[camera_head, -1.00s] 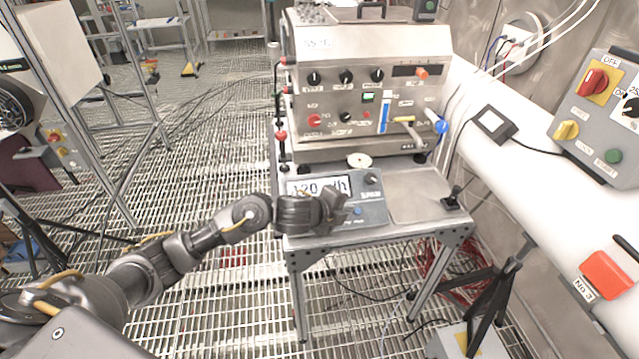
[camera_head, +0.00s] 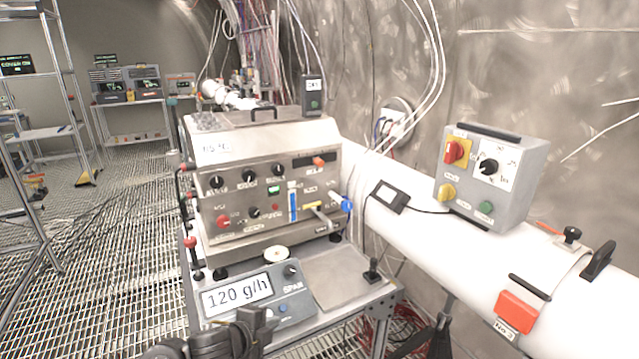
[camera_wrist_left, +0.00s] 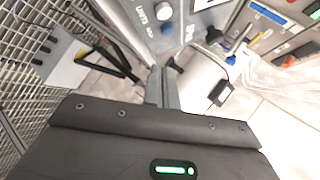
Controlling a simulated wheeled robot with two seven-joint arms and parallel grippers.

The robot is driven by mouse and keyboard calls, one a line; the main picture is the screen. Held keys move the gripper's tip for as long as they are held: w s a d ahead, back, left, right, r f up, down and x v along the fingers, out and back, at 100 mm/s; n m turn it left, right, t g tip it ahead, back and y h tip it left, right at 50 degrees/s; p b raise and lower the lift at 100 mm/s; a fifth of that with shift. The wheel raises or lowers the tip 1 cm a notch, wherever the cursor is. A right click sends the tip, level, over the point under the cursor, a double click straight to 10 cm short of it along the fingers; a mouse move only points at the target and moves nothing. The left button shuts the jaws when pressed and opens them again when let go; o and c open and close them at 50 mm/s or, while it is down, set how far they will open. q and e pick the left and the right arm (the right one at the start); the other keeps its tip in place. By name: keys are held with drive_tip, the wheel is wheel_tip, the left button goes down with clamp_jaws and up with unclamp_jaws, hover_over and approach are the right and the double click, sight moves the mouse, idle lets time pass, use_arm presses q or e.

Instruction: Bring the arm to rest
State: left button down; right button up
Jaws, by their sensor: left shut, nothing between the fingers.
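My left arm comes in at the bottom edge of the head view, and only its dark end shows. The left gripper (camera_head: 256,322) is in front of the front edge of the display unit (camera_head: 262,290), which reads "120 g/h". In the left wrist view the two grey fingers (camera_wrist_left: 162,88) are together with nothing between them. I cannot tell whether the gripper touches the unit. The rest of the left arm is cut off below the frame. My right gripper is in neither view.
A steel machine with knobs (camera_head: 265,190) stands on a metal cart (camera_head: 335,275). A white pipe (camera_head: 450,255) runs along the right wall and carries a grey switch box (camera_head: 490,178). Open grating floor (camera_head: 110,260) lies to the left.

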use_arm(q)
drive_tip(key=s+a+f+n+g+y, duration=0.15)
drive_tip(key=s+a+f+n, duration=0.35)
drive_tip(key=s, duration=0.6)
drive_tip(key=s+a+f+n+g+y, duration=0.1)
drive_tip(key=s+f+n+g, duration=0.2)
drive_tip(key=s+n, duration=0.65)
drive_tip(key=s+a+f+n+g+y, duration=0.2)
drive_tip(key=s+a+f+n+g, duration=0.15)
drive_tip(key=s, duration=0.95)
drive_tip(key=s+f+x, duration=0.1)
drive_tip(key=s+x, duration=0.2)
drive_tip(key=x, duration=0.9)
drive_tip(key=s+x, duration=0.2)
drive_tip(key=x, duration=1.1)
drive_tip(key=s+a+f+g, duration=0.1)
drive_tip(key=s+a+f, duration=0.1)
drive_tip(key=s+f, duration=1.4)
drive_tip(key=shift+s+a+f, duration=0.2)
drive_tip(key=shift+s+a, duration=0.2)
drive_tip(key=shift+s, duration=0.55)
